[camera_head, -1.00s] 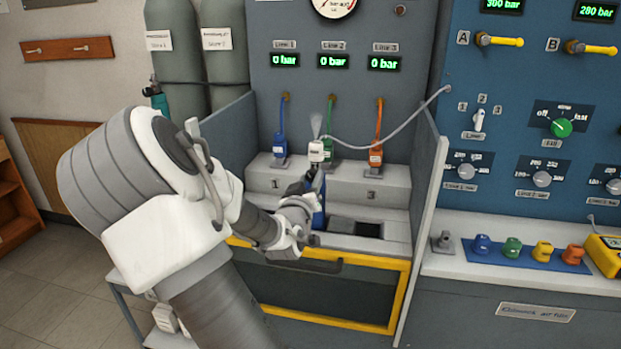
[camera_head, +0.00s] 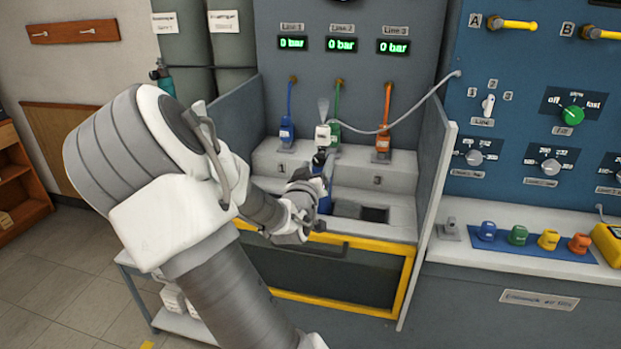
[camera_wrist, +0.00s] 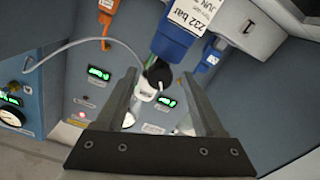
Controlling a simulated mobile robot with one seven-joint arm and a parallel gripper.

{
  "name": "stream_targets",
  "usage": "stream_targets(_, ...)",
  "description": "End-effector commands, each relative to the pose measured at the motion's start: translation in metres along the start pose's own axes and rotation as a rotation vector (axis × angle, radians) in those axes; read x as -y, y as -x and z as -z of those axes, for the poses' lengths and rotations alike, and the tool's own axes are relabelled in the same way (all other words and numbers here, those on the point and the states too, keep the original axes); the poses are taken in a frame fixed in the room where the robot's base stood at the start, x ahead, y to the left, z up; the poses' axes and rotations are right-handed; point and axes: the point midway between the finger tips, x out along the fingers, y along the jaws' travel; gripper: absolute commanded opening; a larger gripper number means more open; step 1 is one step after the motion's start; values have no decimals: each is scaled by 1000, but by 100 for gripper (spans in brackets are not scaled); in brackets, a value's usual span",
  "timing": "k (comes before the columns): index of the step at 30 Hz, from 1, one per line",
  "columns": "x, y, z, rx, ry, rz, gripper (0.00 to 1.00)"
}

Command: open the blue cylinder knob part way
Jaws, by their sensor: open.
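The blue cylinder (camera_head: 326,198) stands in the bench bay, partly hidden by my gripper in the head view. In the wrist view the blue cylinder (camera_wrist: 176,42) carries a white label reading 232 bar. Its black knob (camera_wrist: 158,70) shows at the cylinder's end, between my fingers in the picture. The knob also shows small in the head view (camera_head: 319,158). My gripper (camera_wrist: 158,78) is open, one finger on each side of the knob; contact cannot be told. In the head view my gripper (camera_head: 316,178) is beside the cylinder top.
A white connector (camera_head: 323,136) with a pale hose sits just above the knob. Blue, green and orange hoses hang behind it. Side walls (camera_head: 433,220) flank the bay, and a yellow-framed front (camera_head: 345,305) lies below. The three line displays (camera_head: 341,45) read 0 bar.

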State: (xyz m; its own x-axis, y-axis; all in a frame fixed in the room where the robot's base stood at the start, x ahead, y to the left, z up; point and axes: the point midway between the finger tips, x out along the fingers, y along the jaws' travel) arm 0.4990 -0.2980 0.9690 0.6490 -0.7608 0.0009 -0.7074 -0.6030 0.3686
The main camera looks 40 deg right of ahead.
Motion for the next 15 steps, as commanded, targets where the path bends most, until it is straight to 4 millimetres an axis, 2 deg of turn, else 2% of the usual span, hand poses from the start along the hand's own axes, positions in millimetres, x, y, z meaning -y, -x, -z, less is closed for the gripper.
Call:
stream_targets(5,0,28,2,2,0,4,70)
stream_targets(12,0,88,3,3,2,5,70)
stream_targets(15,-1,92,6,2,6,1,70)
